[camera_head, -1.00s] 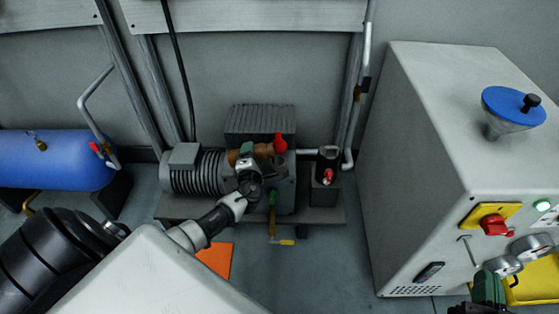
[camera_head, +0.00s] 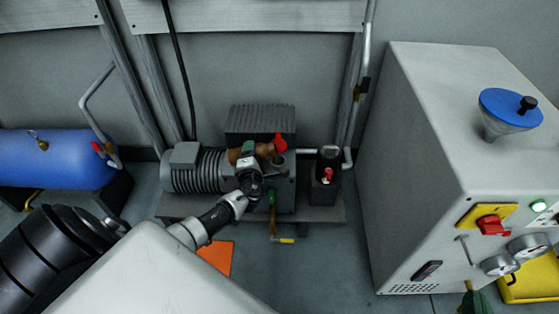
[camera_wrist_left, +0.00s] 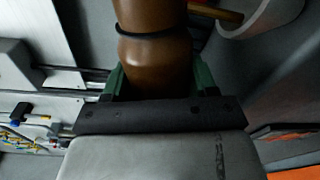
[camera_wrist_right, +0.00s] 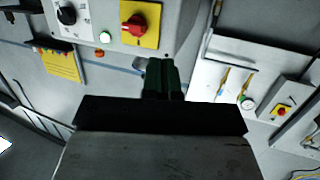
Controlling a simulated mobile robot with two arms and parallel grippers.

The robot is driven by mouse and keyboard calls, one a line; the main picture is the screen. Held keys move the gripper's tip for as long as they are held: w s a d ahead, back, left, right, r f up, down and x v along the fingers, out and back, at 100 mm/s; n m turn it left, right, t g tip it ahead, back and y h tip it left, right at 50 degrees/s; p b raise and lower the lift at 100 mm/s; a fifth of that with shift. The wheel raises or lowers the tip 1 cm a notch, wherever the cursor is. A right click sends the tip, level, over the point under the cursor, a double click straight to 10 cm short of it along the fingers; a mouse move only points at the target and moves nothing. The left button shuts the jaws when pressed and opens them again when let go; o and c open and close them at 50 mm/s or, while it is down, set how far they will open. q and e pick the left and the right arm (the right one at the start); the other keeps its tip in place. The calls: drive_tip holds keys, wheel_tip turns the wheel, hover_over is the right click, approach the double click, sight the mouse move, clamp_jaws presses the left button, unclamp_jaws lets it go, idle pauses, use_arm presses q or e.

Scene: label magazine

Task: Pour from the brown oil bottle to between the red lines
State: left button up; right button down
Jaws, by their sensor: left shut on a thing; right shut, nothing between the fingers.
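The brown oil bottle (camera_head: 265,150) lies well over on its side above the grey pump (camera_head: 195,172). My left gripper (camera_head: 249,160) is shut around it. In the left wrist view the brown bottle (camera_wrist_left: 155,62), with a dark band, sits between the green fingers (camera_wrist_left: 158,85). A thin brown piece points from beside it to a grey round rim (camera_wrist_left: 262,18). Whether oil flows cannot be told. The red lines cannot be made out. My right gripper (camera_head: 476,300) is shut and empty at the bottom edge, in front of the white cabinet; its green fingers (camera_wrist_right: 160,78) show in the right wrist view.
A red handle (camera_head: 280,143) stands beside the bottle. A yellow-handled drain tap (camera_head: 282,240) is at the pump's front. The white cabinet (camera_head: 420,170) with a red switch (camera_head: 492,225) and a blue funnel (camera_head: 510,108) fills the right. A blue tank (camera_head: 50,160) is left.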

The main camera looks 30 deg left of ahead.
drive_tip(key=shift+w+f, duration=0.3)
drive_tip(key=shift+w, duration=0.4)
drive_tip(key=shift+s, duration=0.1)
